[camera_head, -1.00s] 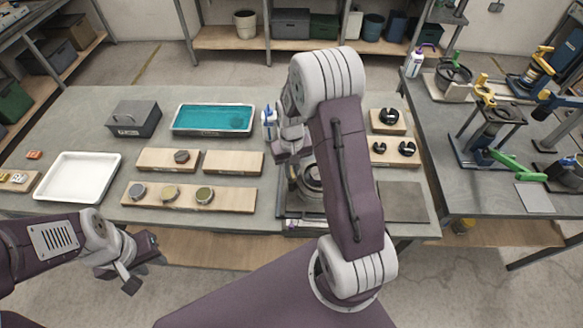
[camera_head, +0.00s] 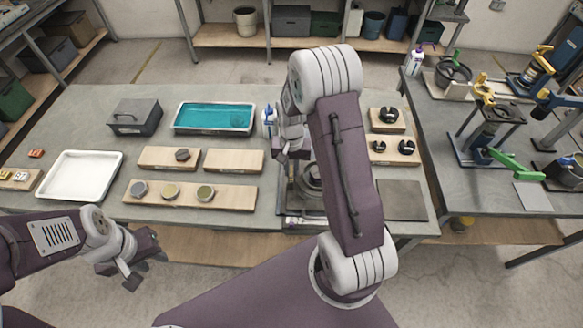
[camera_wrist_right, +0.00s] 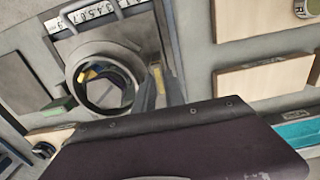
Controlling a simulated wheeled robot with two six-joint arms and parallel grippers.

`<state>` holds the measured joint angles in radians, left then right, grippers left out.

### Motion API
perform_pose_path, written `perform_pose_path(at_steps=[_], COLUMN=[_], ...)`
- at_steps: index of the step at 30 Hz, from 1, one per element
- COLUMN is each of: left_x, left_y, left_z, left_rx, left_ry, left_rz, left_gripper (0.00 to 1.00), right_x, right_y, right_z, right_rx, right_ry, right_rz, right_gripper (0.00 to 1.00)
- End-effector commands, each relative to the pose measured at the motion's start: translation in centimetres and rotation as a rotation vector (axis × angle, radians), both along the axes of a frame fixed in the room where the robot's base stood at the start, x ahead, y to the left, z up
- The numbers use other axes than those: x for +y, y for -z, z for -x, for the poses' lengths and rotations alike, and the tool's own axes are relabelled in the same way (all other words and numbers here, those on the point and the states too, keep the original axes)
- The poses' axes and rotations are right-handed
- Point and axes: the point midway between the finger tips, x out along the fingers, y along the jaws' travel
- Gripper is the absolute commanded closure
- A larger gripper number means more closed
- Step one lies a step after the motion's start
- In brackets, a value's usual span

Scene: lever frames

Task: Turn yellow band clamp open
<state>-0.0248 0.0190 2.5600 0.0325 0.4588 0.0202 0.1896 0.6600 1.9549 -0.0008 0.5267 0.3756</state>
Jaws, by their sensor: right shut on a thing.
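A round grey ring fixture stands on a dark plate (camera_head: 300,212), partly behind my right arm in the head view. In the right wrist view I look into the open ring (camera_wrist_right: 72,82), with a dark inside and a bit of yellow in it. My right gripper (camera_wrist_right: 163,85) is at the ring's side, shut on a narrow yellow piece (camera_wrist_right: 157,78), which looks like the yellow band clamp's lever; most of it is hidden. My left gripper (camera_head: 142,262) is in front of the table edge, empty, its fingers apart.
A white tray (camera_head: 62,178), a teal-filled tray (camera_head: 178,130) and a grey box (camera_head: 136,117) lie on the table. Wooden boards (camera_head: 235,197) carry round pieces. A side bench (camera_head: 470,205) at right holds several clamps and fixtures. A bottle (camera_head: 268,120) stands behind my right gripper.

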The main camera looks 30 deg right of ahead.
Motion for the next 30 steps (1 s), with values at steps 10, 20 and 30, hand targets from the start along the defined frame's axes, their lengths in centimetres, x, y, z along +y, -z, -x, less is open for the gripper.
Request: perform_pose_path(at_steps=[10, 20, 30], left_x=[0.00, 0.00, 0.00], left_y=[-0.02, -0.01, 0.68], left_z=[0.00, 0.00, 0.00], left_rx=[0.000, 0.000, 0.000], left_ry=[0.000, 0.000, 0.000], left_rz=[0.000, 0.000, 0.000], left_gripper=[0.68, 0.68, 0.68], right_x=[-0.01, 0.00, -0.05], right_y=[-0.07, -0.02, 0.19], right_z=[-0.05, 0.00, 0.01], right_rx=[-0.001, 0.000, 0.000], right_ry=[0.003, 0.001, -0.189], right_rz=[0.000, 0.000, 0.000], right_gripper=[0.64, 0.64, 0.64])
